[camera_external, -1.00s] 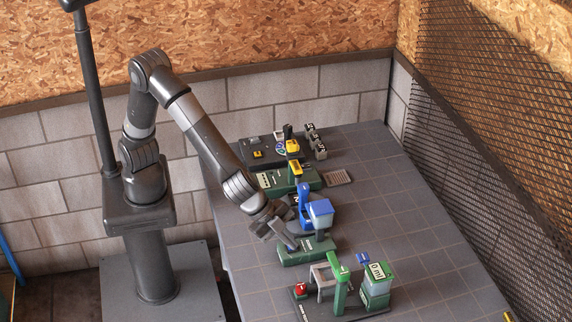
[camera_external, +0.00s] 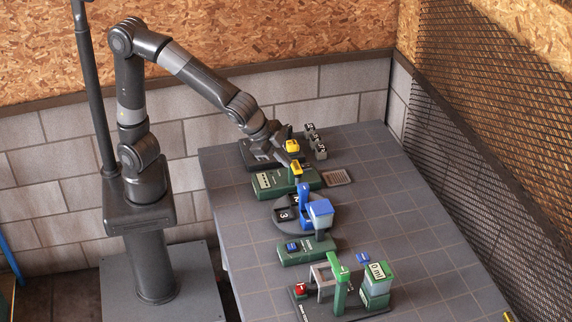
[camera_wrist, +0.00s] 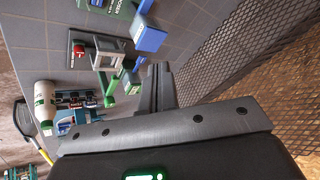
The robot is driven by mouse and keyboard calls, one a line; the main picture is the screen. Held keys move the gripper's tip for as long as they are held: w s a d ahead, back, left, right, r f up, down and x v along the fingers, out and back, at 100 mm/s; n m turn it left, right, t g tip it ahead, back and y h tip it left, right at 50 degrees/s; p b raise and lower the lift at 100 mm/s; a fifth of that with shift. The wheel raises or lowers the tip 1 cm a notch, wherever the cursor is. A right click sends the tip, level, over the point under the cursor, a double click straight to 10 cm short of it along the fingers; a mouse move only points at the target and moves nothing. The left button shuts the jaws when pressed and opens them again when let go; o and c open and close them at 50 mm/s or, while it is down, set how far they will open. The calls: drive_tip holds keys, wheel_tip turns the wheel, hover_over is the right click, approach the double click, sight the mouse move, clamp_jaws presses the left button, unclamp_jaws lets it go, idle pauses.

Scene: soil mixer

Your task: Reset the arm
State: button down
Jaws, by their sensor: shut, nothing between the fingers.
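My gripper (camera_external: 290,160) is above the back part of the grey table, in front of the dark panel with the yellow piece in the external view. It is shut and empty. In the wrist view my gripper (camera_wrist: 160,84) points out over the table, with its fingers together. My arm reaches from its column at the left, with the elbow raised high. The gripper hides part of the dark panel (camera_external: 250,152).
The table (camera_external: 420,250) carries a green base with a yellow lever (camera_external: 285,182), a blue dispenser (camera_external: 320,212), a green base with a blue button (camera_external: 308,250), and a green stand with a meter (camera_external: 378,278). A mesh fence (camera_external: 480,150) borders the right. The table's right side is clear.

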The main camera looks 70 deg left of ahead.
drive_tip(key=s+a+r+n, duration=0.1)
drive_tip(key=s+a+n, duration=0.15)
drive_tip(key=a, duration=0.55)
drive_tip(key=s+a+r+n+y, duration=0.15)
drive_tip(key=s+a, duration=0.25)
drive_tip(key=a, duration=0.4)
drive_tip(key=s+a+r+n, duration=0.1)
drive_tip(key=s+a+n, duration=0.15)
drive_tip(key=a, duration=0.55)
drive_tip(key=s+a+f+n, duration=0.1)
drive_tip(key=s+a+n, duration=0.1)
drive_tip(key=s+a, duration=0.3)
drive_tip(key=shift+s+a+f+n+g, duration=0.2)
drive_tip(key=shift+s+a+n+g, duration=0.15)
drive_tip(key=shift+s, duration=1.55)
